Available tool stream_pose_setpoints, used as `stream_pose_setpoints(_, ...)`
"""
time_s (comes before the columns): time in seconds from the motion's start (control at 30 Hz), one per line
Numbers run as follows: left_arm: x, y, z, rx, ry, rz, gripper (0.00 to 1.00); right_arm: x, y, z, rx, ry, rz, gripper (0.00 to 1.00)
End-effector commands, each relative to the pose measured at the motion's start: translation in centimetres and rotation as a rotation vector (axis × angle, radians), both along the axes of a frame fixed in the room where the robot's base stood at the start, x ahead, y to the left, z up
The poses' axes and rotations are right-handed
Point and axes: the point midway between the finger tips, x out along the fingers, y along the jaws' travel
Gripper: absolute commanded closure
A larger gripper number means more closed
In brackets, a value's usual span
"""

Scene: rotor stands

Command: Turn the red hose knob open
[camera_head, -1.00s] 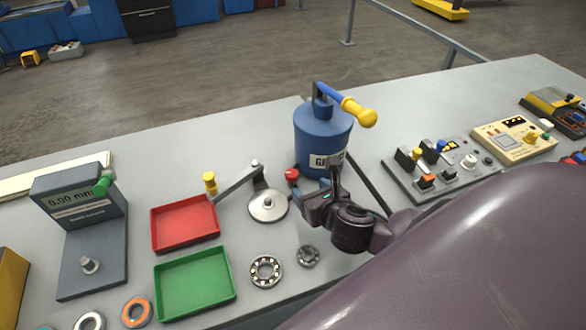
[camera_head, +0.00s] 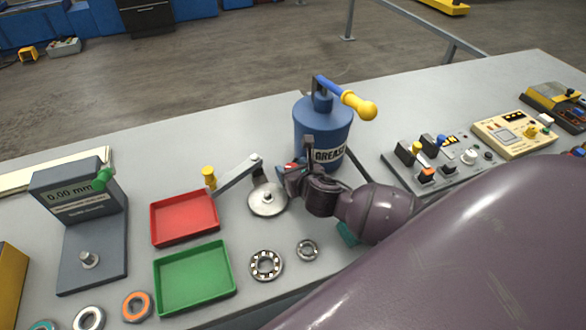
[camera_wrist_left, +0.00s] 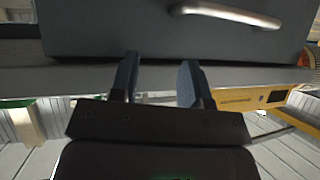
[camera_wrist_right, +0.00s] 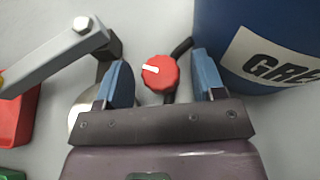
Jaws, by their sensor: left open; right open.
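The red hose knob (camera_wrist_right: 160,73), with a white mark on its face, shows in the right wrist view. It lies between the two spread blue fingers of my right gripper (camera_wrist_right: 161,82), with a gap on each side. In the head view my right gripper (camera_head: 293,165) is at the front left of the blue grease drum (camera_head: 322,120) and mostly hides the knob. A dark hose runs from the knob toward the drum. My left gripper (camera_wrist_left: 161,80) is open and empty in the left wrist view, below a dark panel with a metal handle.
Left of the knob stand a lever arm (camera_head: 238,174) and a round metal plate (camera_head: 267,199). A red tray (camera_head: 184,219) and a green tray (camera_head: 195,277) are further left. A control panel (camera_head: 440,165) is on the right. Bearings lie in front.

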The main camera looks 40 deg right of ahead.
Motion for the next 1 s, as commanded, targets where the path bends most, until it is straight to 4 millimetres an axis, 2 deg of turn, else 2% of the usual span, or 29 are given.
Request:
stream_pose_setpoints(0.13,0.0,0.0,0.0,0.0,-0.001,0.0,0.57,0.0,0.0,0.0,0.0,0.0,0.0,0.37)
stream_pose_setpoints(0.47,0.0,0.0,0.0,0.0,-0.001,0.0,0.57,0.0,0.0,0.0,0.0,0.0,0.0,0.86)
stream_pose_setpoints(0.67,0.0,0.0,0.7,0.0,-0.001,0.0,0.57,0.0,-0.1,0.2,-0.003,-0.001,0.037,0.87)
stream_pose_setpoints(0.8,-0.2,0.0,1.5,-0.001,0.003,0.001,0.57,0.0,-0.3,0.4,-0.007,0.0,0.126,0.86)
stream_pose_setpoints(1.0,-0.9,0.1,1.7,0.0,0.021,0.005,0.57,0.0,-0.4,0.2,-0.006,0.0,0.269,0.86)
